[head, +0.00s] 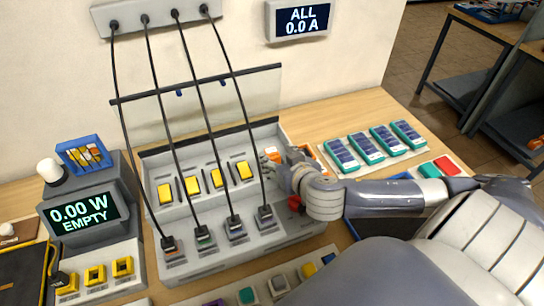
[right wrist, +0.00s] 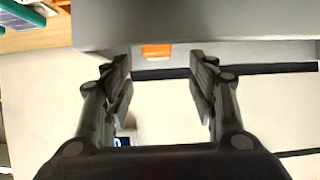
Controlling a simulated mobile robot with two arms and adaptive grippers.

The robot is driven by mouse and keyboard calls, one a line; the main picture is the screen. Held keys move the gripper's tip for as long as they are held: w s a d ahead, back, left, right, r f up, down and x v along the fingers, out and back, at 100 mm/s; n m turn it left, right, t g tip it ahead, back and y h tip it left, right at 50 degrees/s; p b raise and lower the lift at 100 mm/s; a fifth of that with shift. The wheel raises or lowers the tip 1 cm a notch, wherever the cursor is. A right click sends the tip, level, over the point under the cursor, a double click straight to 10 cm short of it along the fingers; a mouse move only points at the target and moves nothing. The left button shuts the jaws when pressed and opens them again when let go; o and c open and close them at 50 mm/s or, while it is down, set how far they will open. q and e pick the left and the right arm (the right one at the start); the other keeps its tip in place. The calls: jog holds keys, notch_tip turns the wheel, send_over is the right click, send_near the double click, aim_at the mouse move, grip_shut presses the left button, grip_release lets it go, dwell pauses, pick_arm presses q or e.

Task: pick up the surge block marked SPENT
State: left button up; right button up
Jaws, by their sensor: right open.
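My right gripper (head: 274,161) is at the back right of the grey rack unit (head: 185,262). An orange block (head: 270,152) shows beside its fingers, partly hidden by them. In the right wrist view, my right gripper (right wrist: 160,62) is open, with an orange piece (right wrist: 156,51) ahead between the fingertips, against the grey housing; the fingers look apart from it. Several yellow blocks (head: 193,186) sit in a row in the rack. I cannot read a SPENT mark on any block. My left gripper is not in view.
Black cables (head: 189,100) run from a wall box (head: 158,15) to plugs on the rack. A clear panel (head: 200,95) stands behind it. A grey meter (head: 85,211) reads 0.00 W EMPTY. Teal-and-blue blocks (head: 367,148) lie at the right. The wall display (head: 299,19) reads 0.0 A.

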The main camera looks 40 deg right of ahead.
aim_at(273, 153)
jog(key=shift+p+x, duration=0.55)
jog(key=shift+x, duration=0.4)
jog(key=x, duration=0.3)
jog(key=shift+s+d+f+p, duration=0.1)
jog(key=shift+p, duration=0.3)
jog(key=shift+f, duration=0.2)
jog(key=c, duration=1.2)
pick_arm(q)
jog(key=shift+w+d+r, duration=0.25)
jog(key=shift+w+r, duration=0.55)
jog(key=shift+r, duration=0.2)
